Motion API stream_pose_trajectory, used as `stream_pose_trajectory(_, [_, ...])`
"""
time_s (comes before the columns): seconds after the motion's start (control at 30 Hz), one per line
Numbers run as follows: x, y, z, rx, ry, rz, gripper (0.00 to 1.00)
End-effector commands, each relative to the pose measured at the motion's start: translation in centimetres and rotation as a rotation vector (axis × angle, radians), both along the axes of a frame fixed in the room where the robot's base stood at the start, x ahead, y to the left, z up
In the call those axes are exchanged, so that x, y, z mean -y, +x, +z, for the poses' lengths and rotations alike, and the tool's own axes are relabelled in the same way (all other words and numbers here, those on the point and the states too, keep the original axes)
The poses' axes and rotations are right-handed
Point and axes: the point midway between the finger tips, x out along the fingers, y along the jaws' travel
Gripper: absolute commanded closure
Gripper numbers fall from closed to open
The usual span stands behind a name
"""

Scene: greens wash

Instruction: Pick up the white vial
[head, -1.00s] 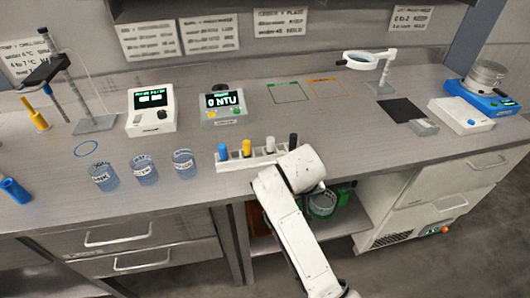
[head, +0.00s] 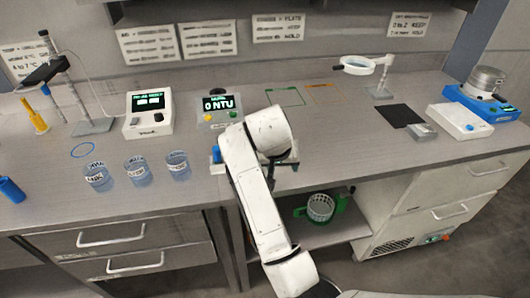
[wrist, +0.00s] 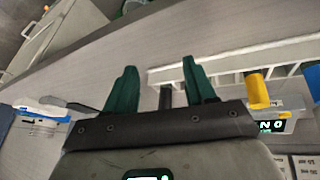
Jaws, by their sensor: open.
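The white vial is not visible in either current view; in the wrist view its place between the yellow and black vials is behind a finger of my gripper (wrist: 160,70). The gripper is open, its green fingers on either side of a dark vial (wrist: 166,98); I cannot tell whether they touch it. The white rack (wrist: 230,62) runs past the fingers. A yellow vial (wrist: 257,91) stands to the right of the fingers. In the head view my arm covers most of the rack, and only the blue vial (head: 216,154) shows at its left end.
Several labelled beakers (head: 135,170) stand left of the rack. The turbidity meter (head: 219,107) is behind it, with a white meter (head: 148,113) further left. A magnifier stand (head: 379,90) and black mat (head: 400,114) are at the right. The counter's front edge is close to my arm.

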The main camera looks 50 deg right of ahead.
Motion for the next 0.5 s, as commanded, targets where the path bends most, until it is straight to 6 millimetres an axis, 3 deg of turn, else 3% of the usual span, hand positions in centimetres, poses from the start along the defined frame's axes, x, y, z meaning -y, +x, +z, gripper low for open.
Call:
stream_pose_trajectory(0.3, [0.0,5.7,5.9,0.086,0.052,-0.227,0.45])
stream_pose_trajectory(0.5, [-0.6,7.9,9.4,0.115,0.097,-0.335,0.45])
